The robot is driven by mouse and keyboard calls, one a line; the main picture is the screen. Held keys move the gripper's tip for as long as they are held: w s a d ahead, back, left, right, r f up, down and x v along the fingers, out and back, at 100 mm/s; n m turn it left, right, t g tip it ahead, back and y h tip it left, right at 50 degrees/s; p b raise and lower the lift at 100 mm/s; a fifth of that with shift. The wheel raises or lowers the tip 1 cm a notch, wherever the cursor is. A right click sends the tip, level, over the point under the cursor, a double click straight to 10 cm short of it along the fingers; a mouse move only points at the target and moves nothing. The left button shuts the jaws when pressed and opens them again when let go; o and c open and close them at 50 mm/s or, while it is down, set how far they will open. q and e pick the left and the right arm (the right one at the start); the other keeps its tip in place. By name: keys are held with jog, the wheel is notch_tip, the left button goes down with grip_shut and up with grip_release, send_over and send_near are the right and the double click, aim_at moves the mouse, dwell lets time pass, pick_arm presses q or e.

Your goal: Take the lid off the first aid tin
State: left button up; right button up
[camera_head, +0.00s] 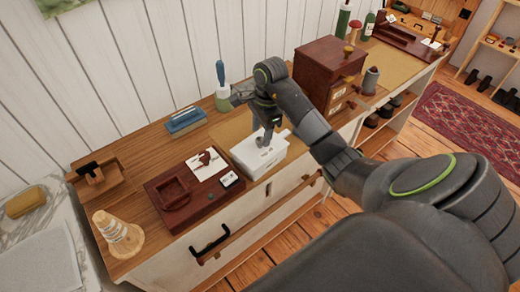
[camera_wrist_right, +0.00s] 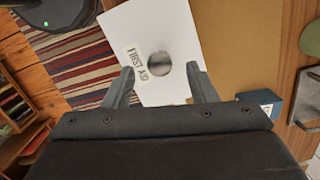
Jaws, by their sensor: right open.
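The first aid tin (camera_head: 267,162) is a white box on the wooden counter, with its lid on. In the right wrist view the white lid (camera_wrist_right: 180,28) shows the words FIRST AID and a round, dark metallic knob (camera_wrist_right: 159,64) in its middle. My right gripper (camera_head: 263,139) is over the tin, pointing down. In the wrist view the right gripper's fingers (camera_wrist_right: 161,76) are apart, one on each side of the knob and just short of it in the picture. Whether they touch the lid I cannot tell. My left gripper is not in view.
A dark red tray (camera_head: 165,213) stands left of the tin, and a dark red drawer cabinet (camera_head: 318,66) right of it. A bottle-like item with a blue handle (camera_head: 221,85) and a blue box (camera_head: 186,121) stand behind.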

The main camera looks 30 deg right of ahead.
aim_at(260, 139)
jog(key=shift+a+f+b, duration=0.1)
jog(key=shift+f+b, duration=0.35)
jog(key=shift+f, duration=0.4)
jog(key=shift+a+f+p, duration=0.15)
jog(key=shift+f+p, duration=0.15)
jog(key=shift+f, duration=0.65)
jog(key=c, duration=1.1)
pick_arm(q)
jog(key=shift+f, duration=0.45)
pick_arm(e)
jog(key=shift+r, duration=0.2)
